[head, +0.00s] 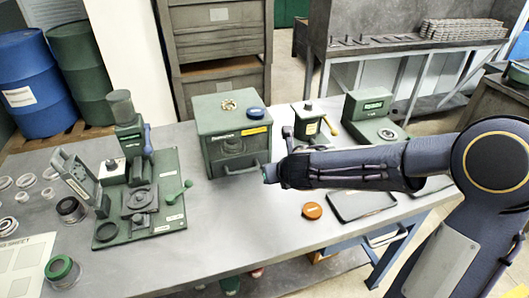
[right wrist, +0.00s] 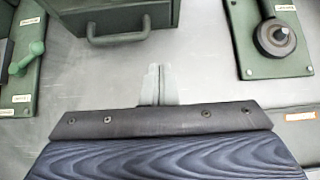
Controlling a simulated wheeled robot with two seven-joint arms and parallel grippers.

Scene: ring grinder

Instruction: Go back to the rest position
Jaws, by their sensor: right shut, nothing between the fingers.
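My right arm comes in from the right in the head view and reaches left across the table. My right gripper (head: 269,174) is at its end, in front of the green box with a drawer handle (head: 232,140). In the right wrist view the right gripper's two fingers (right wrist: 153,85) are together, with nothing between them. They point at bare table just short of the box's handle (right wrist: 118,34). My left gripper is in neither view.
The grey table (head: 235,225) holds a green grinder stand (head: 140,195) at left, an orange disc (head: 312,211) and a dark tray (head: 362,204). A small green device (head: 309,122) and a green scale-like unit (head: 374,130) stand behind my right arm. The table's front middle is clear.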

